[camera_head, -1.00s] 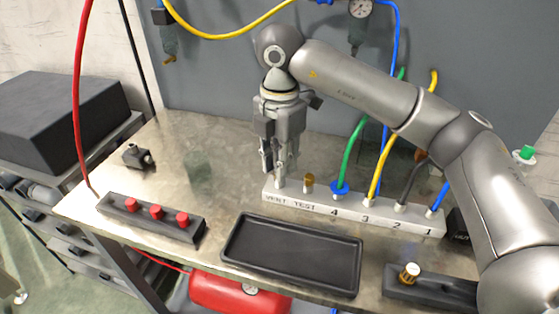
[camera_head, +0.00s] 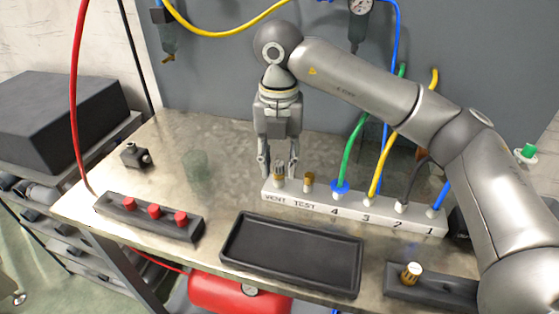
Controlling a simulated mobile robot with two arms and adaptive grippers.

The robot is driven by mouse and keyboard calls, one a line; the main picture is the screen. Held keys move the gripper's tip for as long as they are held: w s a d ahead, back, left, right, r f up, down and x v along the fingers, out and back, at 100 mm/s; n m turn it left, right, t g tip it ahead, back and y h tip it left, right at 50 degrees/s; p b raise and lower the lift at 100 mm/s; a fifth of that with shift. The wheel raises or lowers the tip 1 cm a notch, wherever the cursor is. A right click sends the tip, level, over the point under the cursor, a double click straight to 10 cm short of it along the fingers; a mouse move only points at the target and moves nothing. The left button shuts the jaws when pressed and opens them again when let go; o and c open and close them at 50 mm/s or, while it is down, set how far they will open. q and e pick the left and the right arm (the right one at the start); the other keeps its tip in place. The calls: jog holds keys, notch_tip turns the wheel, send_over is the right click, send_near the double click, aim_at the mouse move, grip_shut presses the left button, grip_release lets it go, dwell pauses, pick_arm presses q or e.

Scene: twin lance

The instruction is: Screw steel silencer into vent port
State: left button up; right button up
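The steel silencer (camera_head: 279,172) stands upright at the VENT port, at the left end of the white manifold block (camera_head: 322,208). Whether it is fully seated cannot be told. My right gripper (camera_head: 279,168) points straight down over it. Its two fingers are spread, one on each side of the silencer, with visible gaps between. The port opening itself is hidden under the silencer. My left gripper is not in view.
A brass fitting (camera_head: 309,182) stands close by at TEST, with green, yellow, dark and blue hoses further right. An empty black tray (camera_head: 290,288) lies in front. A block with red caps (camera_head: 154,212) is left. A black holder (camera_head: 432,287) carries a brass, white-topped part (camera_head: 411,272).

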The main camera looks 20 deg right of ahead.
jog(key=n, duration=0.4)
jog(key=shift+f+n, duration=0.1)
jog(key=shift+n, duration=0.3)
jog(key=n, duration=0.4)
jog(key=shift+b, duration=0.4)
jog(key=n, duration=0.5)
jog(key=shift+a, duration=0.1)
jog(key=n, duration=0.3)
jog(key=shift+n, duration=0.3)
grip_shut()
